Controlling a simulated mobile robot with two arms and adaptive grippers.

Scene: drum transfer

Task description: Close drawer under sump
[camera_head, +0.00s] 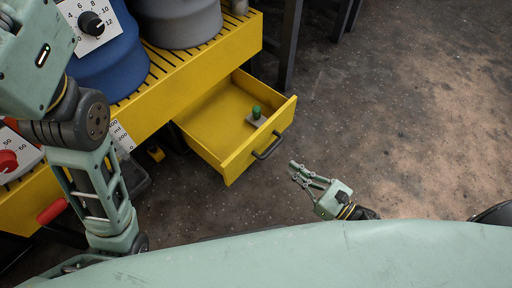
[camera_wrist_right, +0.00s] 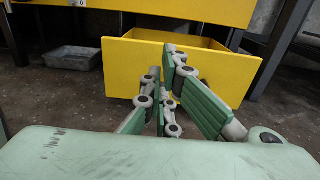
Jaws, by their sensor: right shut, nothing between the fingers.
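The yellow drawer (camera_head: 232,158) stands pulled out from under the yellow slatted sump (camera_head: 205,62) in the head view. Its dark handle (camera_head: 268,146) is on the front panel. A small green-topped item (camera_head: 256,112) is inside the drawer. My right gripper (camera_head: 293,170) is shut and empty, in front of the drawer and apart from the handle. In the right wrist view, its fingers (camera_wrist_right: 165,85) are in front of the yellow drawer front (camera_wrist_right: 122,68) and cover part of it; the handle cannot be made out there. My left gripper is not in view.
A blue drum (camera_head: 108,70) and a grey drum (camera_head: 180,22) stand on the sump. Dark stand legs (camera_head: 290,45) rise behind the drawer. A grey tray (camera_wrist_right: 72,57) lies on the floor at left in the wrist view. The floor (camera_head: 400,110) to the right is open.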

